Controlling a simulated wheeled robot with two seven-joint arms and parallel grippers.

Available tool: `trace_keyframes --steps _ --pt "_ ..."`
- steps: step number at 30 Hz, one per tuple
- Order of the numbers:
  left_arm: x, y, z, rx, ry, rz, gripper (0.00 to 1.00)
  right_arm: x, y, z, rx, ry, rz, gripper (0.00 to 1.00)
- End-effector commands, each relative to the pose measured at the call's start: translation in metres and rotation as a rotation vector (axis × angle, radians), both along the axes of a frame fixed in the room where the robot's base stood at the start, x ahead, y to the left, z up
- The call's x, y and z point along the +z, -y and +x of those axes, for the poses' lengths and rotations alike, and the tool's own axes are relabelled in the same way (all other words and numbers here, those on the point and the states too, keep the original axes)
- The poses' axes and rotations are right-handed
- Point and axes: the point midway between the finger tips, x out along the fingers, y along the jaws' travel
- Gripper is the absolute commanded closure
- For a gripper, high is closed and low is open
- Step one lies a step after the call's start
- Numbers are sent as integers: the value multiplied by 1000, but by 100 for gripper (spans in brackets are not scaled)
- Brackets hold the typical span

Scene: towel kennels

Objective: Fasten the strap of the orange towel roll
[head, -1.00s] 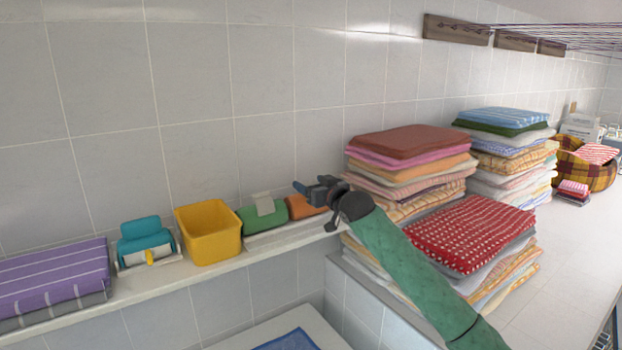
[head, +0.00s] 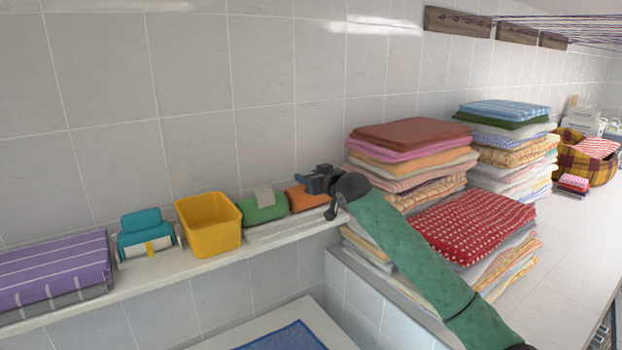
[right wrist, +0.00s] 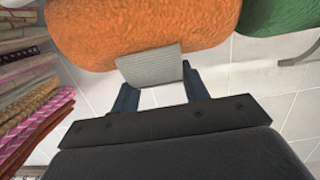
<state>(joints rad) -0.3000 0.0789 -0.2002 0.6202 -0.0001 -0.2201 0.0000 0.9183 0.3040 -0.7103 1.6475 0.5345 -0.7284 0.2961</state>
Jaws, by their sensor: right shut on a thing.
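The orange towel roll (head: 299,200) lies on the wall ledge, partly hidden by my right gripper in the head view. In the right wrist view the orange roll (right wrist: 140,28) fills the top, with its grey strap (right wrist: 150,66) sticking out from it toward my gripper. My right gripper (head: 310,183) is at the roll's right side. In the right wrist view its two dark blue fingers (right wrist: 156,80) stand at either side of the strap's free end, and it is shut on the strap. My left gripper is not in view.
A green roll (head: 262,212) with a grey strap lies left of the orange one. Tall towel stacks (head: 410,137) stand close on the right.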

Motion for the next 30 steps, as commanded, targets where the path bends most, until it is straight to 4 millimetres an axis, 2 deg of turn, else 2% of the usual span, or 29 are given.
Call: trace_keyframes --steps 13,26,27,30 --pt "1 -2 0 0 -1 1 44 -11 -7 10 0 -257 -186 78" --pt "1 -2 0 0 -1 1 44 -13 -8 10 1 -290 -210 78" --pt "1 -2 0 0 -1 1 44 -13 -8 10 1 -290 -210 51" --pt "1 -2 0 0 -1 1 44 -13 -8 10 1 -290 -210 33"
